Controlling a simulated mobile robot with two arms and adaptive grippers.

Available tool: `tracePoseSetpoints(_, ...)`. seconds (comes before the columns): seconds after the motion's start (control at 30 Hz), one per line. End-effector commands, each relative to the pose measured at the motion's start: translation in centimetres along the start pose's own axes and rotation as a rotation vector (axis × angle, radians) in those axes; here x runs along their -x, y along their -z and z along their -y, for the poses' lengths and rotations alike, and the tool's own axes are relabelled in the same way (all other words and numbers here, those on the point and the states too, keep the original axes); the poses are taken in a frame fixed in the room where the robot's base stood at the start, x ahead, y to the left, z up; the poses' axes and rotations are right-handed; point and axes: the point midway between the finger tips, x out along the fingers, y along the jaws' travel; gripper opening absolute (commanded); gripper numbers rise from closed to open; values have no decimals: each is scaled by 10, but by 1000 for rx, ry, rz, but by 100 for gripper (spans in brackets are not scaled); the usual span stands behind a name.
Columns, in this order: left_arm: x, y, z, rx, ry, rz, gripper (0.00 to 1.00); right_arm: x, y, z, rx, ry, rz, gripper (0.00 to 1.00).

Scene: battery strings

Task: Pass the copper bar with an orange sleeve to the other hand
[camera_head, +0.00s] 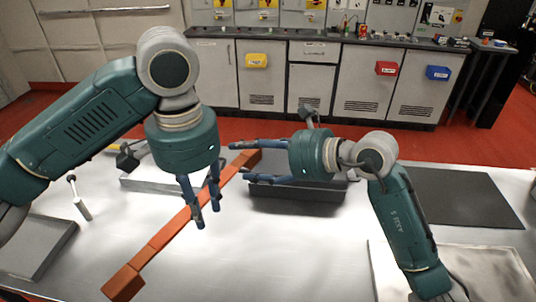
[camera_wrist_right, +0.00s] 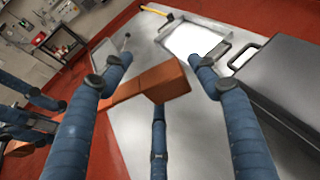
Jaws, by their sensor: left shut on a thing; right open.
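The copper bar with an orange sleeve (camera_head: 166,233) runs diagonally from the lower left up to the right in the head view. My left gripper (camera_head: 206,214) is shut on it, around its middle part. My right gripper (camera_head: 239,162) is open at the bar's far end. In the right wrist view, that bar end (camera_wrist_right: 163,80) shows between the open blue fingers of my right gripper (camera_wrist_right: 153,82). I cannot tell whether any finger touches it. My left gripper's fingers show at the left edge there.
A dark lidded box (camera_head: 300,196) stands on the white table (camera_head: 240,262), below my right gripper. A pale tray (camera_head: 150,184) is behind the bar, and a grey tray (camera_head: 35,245) lies at the left. A dark mat (camera_head: 460,200) lies at the right. Cabinets (camera_head: 335,75) stand behind.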

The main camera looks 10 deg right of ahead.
Motion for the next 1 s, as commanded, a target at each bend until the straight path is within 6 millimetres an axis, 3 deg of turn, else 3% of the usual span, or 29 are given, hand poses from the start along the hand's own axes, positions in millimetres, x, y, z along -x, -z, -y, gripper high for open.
tracePoseSetpoints(0.43,1,0,0,0,0,-3,0,-10,0,0,0,0,-1,59)
tracePoseSetpoints(0.7,1,0,0,-1,0,-3,0,-10,-1,-1,0,-2,1,5)
tracePoseSetpoints(0.73,1,0,0,-1,0,-3,0,-10,-1,-1,0,-3,1,0)
tracePoseSetpoints(0.8,1,1,0,-1,0,-3,0,-10,-1,-2,1,-4,2,0)
tracePoseSetpoints(0.83,1,1,0,-1,0,-3,34,-9,-4,-2,-2,-5,10,0)
tracePoseSetpoints(0.9,1,1,0,-1,0,-2,48,-9,-4,-2,-2,-5,9,0)
tracePoseSetpoints(1.0,1,0,0,0,0,-2,50,-9,-4,-2,-3,-4,8,0)
